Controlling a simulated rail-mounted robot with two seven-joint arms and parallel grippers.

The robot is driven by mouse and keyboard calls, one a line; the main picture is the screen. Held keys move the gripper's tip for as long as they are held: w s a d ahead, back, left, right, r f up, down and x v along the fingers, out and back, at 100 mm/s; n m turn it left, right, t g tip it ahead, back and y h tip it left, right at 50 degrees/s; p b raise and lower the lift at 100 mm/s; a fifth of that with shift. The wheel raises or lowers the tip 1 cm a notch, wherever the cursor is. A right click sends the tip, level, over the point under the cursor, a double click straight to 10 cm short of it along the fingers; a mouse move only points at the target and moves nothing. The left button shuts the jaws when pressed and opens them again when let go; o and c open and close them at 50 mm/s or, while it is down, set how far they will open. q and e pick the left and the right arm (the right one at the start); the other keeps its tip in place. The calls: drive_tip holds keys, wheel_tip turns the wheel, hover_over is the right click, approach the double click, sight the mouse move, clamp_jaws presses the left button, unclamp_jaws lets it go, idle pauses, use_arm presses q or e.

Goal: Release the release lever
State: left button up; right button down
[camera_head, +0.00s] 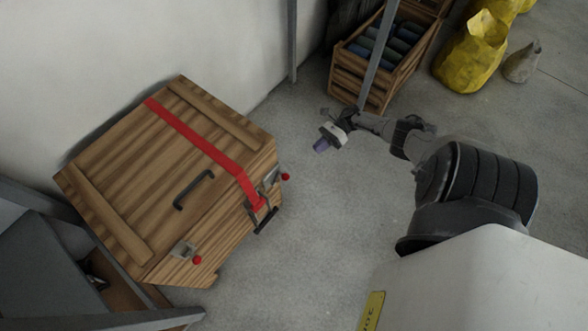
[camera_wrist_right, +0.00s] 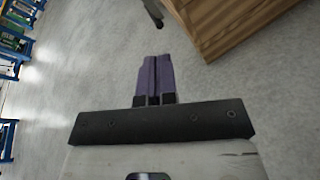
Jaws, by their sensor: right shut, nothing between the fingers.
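A wooden crate (camera_head: 110,215) stands at the left, with a red strap (camera_head: 200,143) over its lid. At the crate's front edge the strap meets a metal buckle with a dark lever (camera_head: 265,221). My right gripper (camera_head: 321,145) is to the right of the crate, clear of the lever and above the floor. Its purple fingers also show in the right wrist view (camera_wrist_right: 155,78), shut with nothing between them. That view shows the crate (camera_wrist_right: 225,22) at the top right and a grey metal part (camera_wrist_right: 153,11) beside it, which I cannot identify. My left gripper is out of view.
Two latches with red knobs, one right (camera_head: 285,177) and one lower (camera_head: 197,260), sit on the crate. A black handle (camera_head: 193,188) is on its lid. A slatted box of rolls (camera_head: 345,72), a grey post (camera_head: 378,55) and yellow bags (camera_head: 470,55) stand behind. Floor between is clear.

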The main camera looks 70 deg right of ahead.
drive_tip(key=shift+s+a+r+n+g+y, duration=0.15)
drive_tip(key=shift+s+r+n+g+y, duration=0.1)
drive_tip(key=shift+n, duration=0.5)
drive_tip(key=shift+s+a+r+n+g+y, duration=0.15)
drive_tip(key=shift+r+n+y, duration=0.05)
drive_tip(key=shift+n, duration=0.5)
drive_tip(key=shift+s+a+r+n+g+y, duration=0.15)
drive_tip(key=shift+s+r+n+g+y, duration=0.1)
drive_tip(key=shift+n, duration=0.5)
drive_tip(key=shift+w+a, duration=0.1)
drive_tip(key=shift+a, duration=0.05)
drive_tip(key=r+x, duration=0.2)
drive_tip(key=x, duration=1)
drive_tip(key=shift+w+a+r, duration=0.3)
drive_tip(key=shift+w+a, duration=0.15)
